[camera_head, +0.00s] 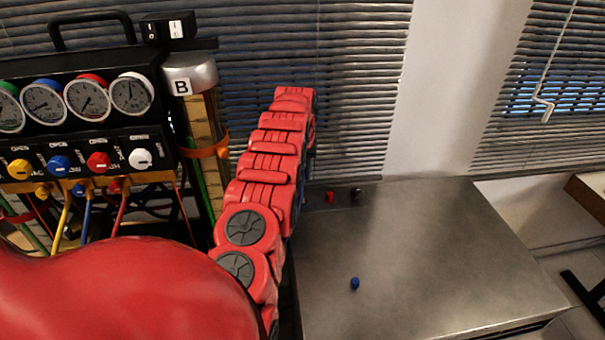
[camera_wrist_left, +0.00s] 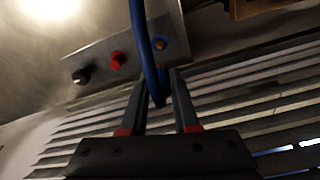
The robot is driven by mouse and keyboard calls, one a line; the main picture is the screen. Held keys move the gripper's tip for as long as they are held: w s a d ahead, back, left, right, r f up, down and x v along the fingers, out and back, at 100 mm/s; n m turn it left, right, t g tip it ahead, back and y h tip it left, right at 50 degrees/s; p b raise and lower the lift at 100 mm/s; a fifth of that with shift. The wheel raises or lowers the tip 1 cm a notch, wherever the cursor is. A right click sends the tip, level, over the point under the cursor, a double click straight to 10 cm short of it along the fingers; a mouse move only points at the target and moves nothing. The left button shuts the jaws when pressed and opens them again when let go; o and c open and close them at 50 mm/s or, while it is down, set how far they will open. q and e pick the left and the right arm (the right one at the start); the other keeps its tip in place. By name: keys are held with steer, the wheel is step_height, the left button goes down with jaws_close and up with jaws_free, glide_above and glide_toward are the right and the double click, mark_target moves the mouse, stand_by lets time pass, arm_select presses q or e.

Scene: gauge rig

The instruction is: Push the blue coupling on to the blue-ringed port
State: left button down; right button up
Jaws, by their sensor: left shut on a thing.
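In the left wrist view, my left gripper (camera_wrist_left: 158,88) is shut on a blue part at the end of a blue hose (camera_wrist_left: 145,40), taken as the blue coupling (camera_wrist_left: 158,99). Its shape is mostly hidden between the fingers. Coupling and port look apart, but I cannot judge the gap well. In the head view my red arm hides the left gripper, coupling and port. My right gripper is not in view.
A red fitting (camera_wrist_left: 117,60) and a black fitting (camera_wrist_left: 80,76) share the panel. A small blue piece (camera_head: 354,283) lies on the metal bench top (camera_head: 440,260), otherwise largely clear. The gauge rig (camera_head: 75,145) with hoses stands left. Window blinds (camera_head: 360,70) are behind.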

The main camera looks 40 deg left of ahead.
mark_target(303, 198)
arm_select(q)
steer(key=shift+f+b, duration=0.9)
steer(key=shift+f, duration=2)
steer(key=shift+b, duration=0.4)
steer(key=shift+f+b, duration=0.85)
steer(key=shift+f, duration=0.75)
steer(key=c, duration=0.6)
jaws_free()
steer(key=shift+r, duration=0.1)
steer(key=shift+r, duration=0.45)
steer(key=shift+s+d+r+b, duration=0.25)
steer(key=shift+s+d+r, duration=0.1)
steer(key=shift+r, duration=2.35)
steer(key=shift+s+d+r+b, duration=0.25)
steer(key=shift+s+r, duration=0.15)
steer(key=shift+r, duration=2.35)
steer(key=shift+s+d+r+b, duration=0.25)
steer(key=shift+s+r, duration=0.1)
steer(key=shift+r, duration=2.35)
